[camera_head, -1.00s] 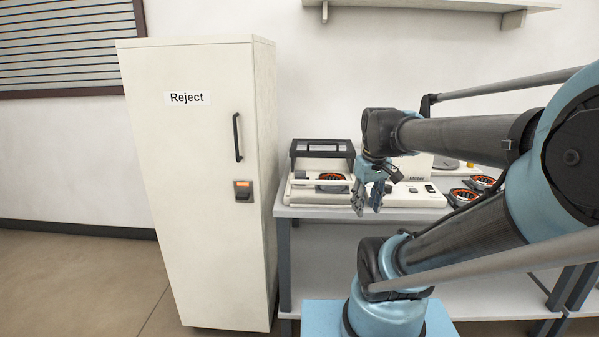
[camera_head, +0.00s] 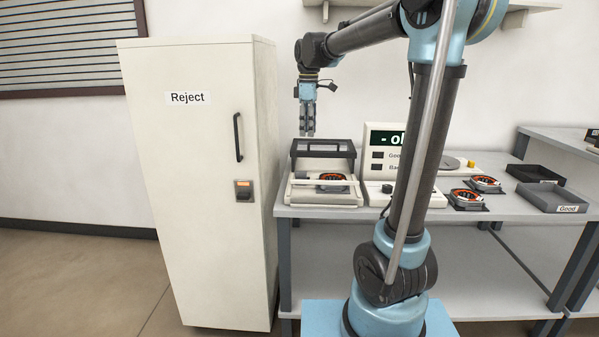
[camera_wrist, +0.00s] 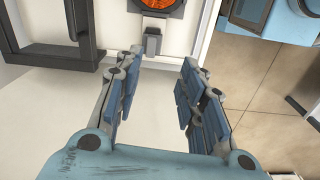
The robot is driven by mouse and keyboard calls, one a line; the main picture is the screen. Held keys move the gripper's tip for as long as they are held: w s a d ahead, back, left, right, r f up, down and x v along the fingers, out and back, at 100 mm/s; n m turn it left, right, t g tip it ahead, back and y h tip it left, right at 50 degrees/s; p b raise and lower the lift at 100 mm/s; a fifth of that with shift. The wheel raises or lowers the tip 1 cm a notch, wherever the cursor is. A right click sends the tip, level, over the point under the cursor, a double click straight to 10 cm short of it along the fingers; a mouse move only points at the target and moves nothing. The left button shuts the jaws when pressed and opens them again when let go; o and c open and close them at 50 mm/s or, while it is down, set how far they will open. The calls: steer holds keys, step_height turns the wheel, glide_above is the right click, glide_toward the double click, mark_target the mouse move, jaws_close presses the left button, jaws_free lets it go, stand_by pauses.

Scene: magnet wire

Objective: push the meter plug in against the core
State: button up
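The core, a black ring with orange winding, sits in a white fixture (camera_head: 300,198) on the bench, and it shows at the top edge of the wrist view (camera_wrist: 165,7). A small grey block, which looks like the meter plug (camera_wrist: 152,42), lies just below the core in the wrist view. My gripper (camera_head: 308,133) points down above the fixture's back left part. In the wrist view my gripper (camera_wrist: 155,95) has its fingers spread with nothing between them; the plug is beyond the fingertips.
The fixture's dark frame (camera_head: 322,143) stands raised at its back. The meter (camera_head: 377,155) reads "- ol", partly behind my arm. Spare cores (camera_head: 485,184) sit to the right, near a dark tray marked Good (camera_head: 540,198). The Reject cabinet (camera_head: 200,120) stands close on the left.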

steer(key=w+a+n, duration=0.1)
steer(key=w+a, duration=0.1)
glide_toward(303, 177)
steer(key=f, duration=0.2)
steer(key=w+f, duration=0.1)
steer(key=f, duration=0.4)
steer(key=shift+w+a+f, duration=0.15)
steer(key=shift+w+a, duration=0.05)
steer(key=shift+a, duration=0.2)
jaws_close()
